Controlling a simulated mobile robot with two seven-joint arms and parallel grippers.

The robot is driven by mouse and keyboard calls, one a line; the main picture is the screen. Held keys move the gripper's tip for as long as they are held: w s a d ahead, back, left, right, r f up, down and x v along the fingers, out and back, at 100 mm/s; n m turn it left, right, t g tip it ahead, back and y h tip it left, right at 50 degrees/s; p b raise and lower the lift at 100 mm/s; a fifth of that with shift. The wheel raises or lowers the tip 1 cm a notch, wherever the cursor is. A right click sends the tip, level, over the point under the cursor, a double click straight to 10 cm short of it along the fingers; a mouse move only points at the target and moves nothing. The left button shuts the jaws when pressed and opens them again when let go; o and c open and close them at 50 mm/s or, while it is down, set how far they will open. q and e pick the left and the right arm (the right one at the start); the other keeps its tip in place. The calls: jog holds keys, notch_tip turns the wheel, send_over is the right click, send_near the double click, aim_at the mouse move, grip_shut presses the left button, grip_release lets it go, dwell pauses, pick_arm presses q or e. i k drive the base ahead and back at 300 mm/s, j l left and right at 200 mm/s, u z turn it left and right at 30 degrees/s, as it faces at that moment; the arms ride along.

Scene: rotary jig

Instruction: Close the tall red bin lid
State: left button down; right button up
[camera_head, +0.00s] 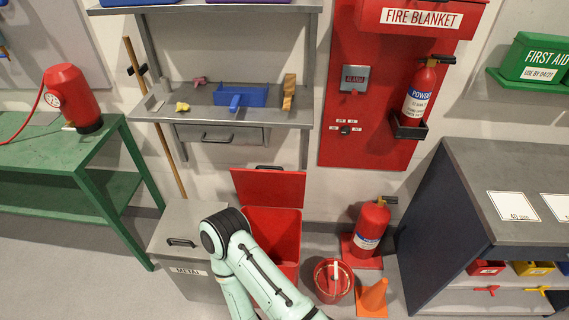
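The tall red bin (272,222) stands on the floor against the wall at the middle of the view. Its red lid (268,188) is raised, standing up at the back of the bin, with a dark handle (269,168) at its top edge. The bin's mouth is open and its inside shows red. One of my mint-green arms crosses in front and hides the lower left part of the bin. Neither gripper shows in the view.
A grey metal bin (184,232) with a closed lid stands left of the red bin. A red bucket (333,281), an orange cone (373,297) and a fire extinguisher (371,228) stand to its right. A grey shelf (190,100) hangs above.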

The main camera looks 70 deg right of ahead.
aim_at(256, 187)
jog(key=k+l, duration=0.3)
jog(key=l, duration=0.15)
jog(key=k+l+u, duration=0.1)
jog(key=k+l, duration=0.2)
jog(key=l, duration=0.15)
